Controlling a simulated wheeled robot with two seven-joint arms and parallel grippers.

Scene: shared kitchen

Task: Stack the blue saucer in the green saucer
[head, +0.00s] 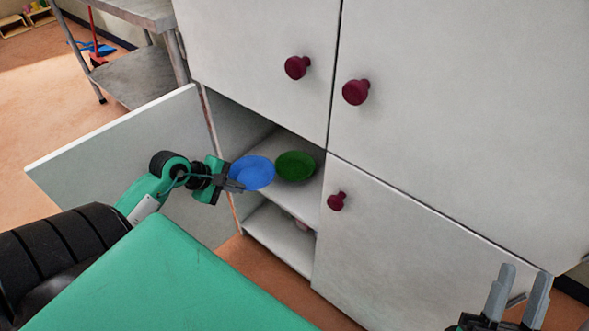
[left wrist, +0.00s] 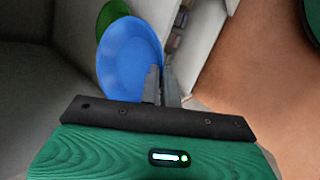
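The blue saucer (head: 257,172) is at the left front of the open lower cabinet's shelf, its left rim at my left gripper (head: 236,186). In the left wrist view the left fingers (left wrist: 163,86) are close together on the edge of the blue saucer (left wrist: 128,55). The green saucer (head: 296,166) sits on the shelf just right of the blue one. It shows partly behind the blue saucer in the left wrist view (left wrist: 109,14). My right gripper (head: 517,292) is open and empty at the lower right, far from both saucers.
The open cabinet door (head: 120,150) stands left of my left arm. Closed doors with dark red knobs (head: 356,92) are above and right. A lower shelf (head: 280,240) lies below the saucers. A grey metal table (head: 135,75) stands at the upper left.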

